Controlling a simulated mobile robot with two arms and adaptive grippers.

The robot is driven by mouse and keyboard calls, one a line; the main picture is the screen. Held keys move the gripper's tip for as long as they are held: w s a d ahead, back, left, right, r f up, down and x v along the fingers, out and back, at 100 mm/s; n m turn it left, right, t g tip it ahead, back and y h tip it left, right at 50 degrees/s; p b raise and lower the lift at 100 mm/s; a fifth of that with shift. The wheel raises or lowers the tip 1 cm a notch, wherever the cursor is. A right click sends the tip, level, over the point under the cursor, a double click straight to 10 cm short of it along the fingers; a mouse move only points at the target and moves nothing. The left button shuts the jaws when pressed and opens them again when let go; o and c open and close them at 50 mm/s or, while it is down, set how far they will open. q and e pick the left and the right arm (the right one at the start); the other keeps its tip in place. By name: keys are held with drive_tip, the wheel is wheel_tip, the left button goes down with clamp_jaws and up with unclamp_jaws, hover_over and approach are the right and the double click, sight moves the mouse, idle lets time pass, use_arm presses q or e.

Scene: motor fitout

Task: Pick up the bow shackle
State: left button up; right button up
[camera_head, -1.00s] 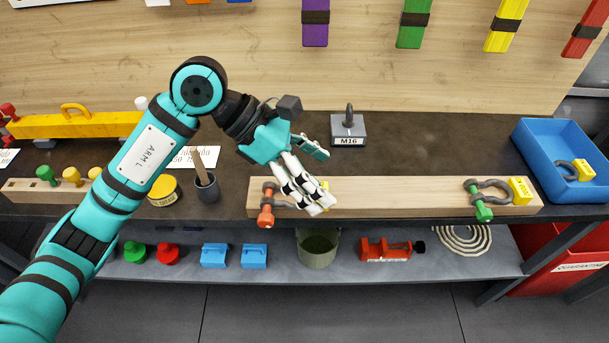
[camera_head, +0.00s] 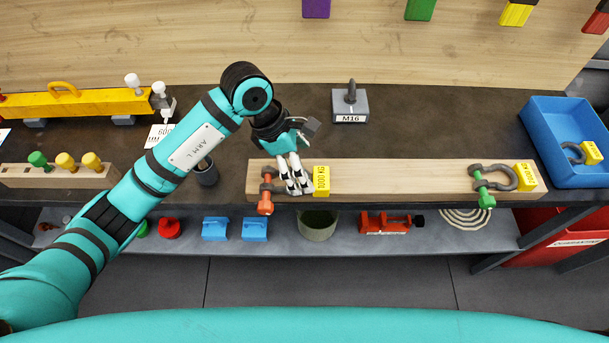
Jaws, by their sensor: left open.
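A grey bow shackle with an orange pin (camera_head: 265,203) lies at the left end of a wooden beam (camera_head: 400,178). Its bow is mostly hidden behind my left gripper (camera_head: 295,190), and its yellow tag (camera_head: 321,180) shows just right of the fingers. The left gripper is open, its white fingers pointing down over the bow; I cannot tell whether they touch it. A second bow shackle (camera_head: 503,171), with a green pin and yellow tag, lies at the beam's right end. A third bow shackle (camera_head: 573,152) lies in the blue tray (camera_head: 548,128). My right gripper is out of view.
A grey M16 block (camera_head: 350,104) with an eye stands behind the beam. A dark cup (camera_head: 206,173) and a wooden peg rack (camera_head: 55,176) are at left, with a yellow lifting bar (camera_head: 80,103) behind. A lower shelf (camera_head: 280,235) holds an orange clamp (camera_head: 388,222) and several other items.

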sight(313, 178)
use_arm(q)
drive_tip(key=shift+d+f, duration=0.1)
drive_tip(key=shift+f, duration=0.05)
drive_tip(key=shift+s+d+f+p, duration=0.15)
drive_tip(key=shift+d+f+p, duration=0.05)
drive_tip(key=shift+f+p, duration=0.15)
drive_tip(key=p+x, duration=0.1)
drive_tip(key=x, duration=0.2)
drive_tip(key=shift+s+d+f+p, duration=0.15)
drive_tip(key=shift+d+f+p, duration=0.05)
drive_tip(key=shift+p, duration=0.1)
drive_tip(key=shift+d+f, duration=0.15)
drive_tip(key=shift+f, duration=0.25)
drive_tip(key=c, duration=1.8)
drive_tip(key=shift+r+b, duration=0.4)
drive_tip(key=shift+r, duration=0.3)
drive_tip(key=shift+r+b, duration=0.55)
drive_tip(key=shift+r, duration=0.45)
drive_tip(key=shift+s+a+r+b, duration=0.1)
drive_tip(key=shift+s+r+b, duration=0.4)
drive_tip(key=shift+s, duration=2.15)
drive_tip(key=shift+s+a+r+b, duration=0.1)
drive_tip(key=shift+s+b, duration=0.85)
drive_tip(key=shift+s, duration=1.7)
drive_tip(key=shift+s+a+r+b, duration=0.2)
drive_tip(key=shift+s+b, duration=0.5)
drive_tip(key=shift+s, duration=1.95)
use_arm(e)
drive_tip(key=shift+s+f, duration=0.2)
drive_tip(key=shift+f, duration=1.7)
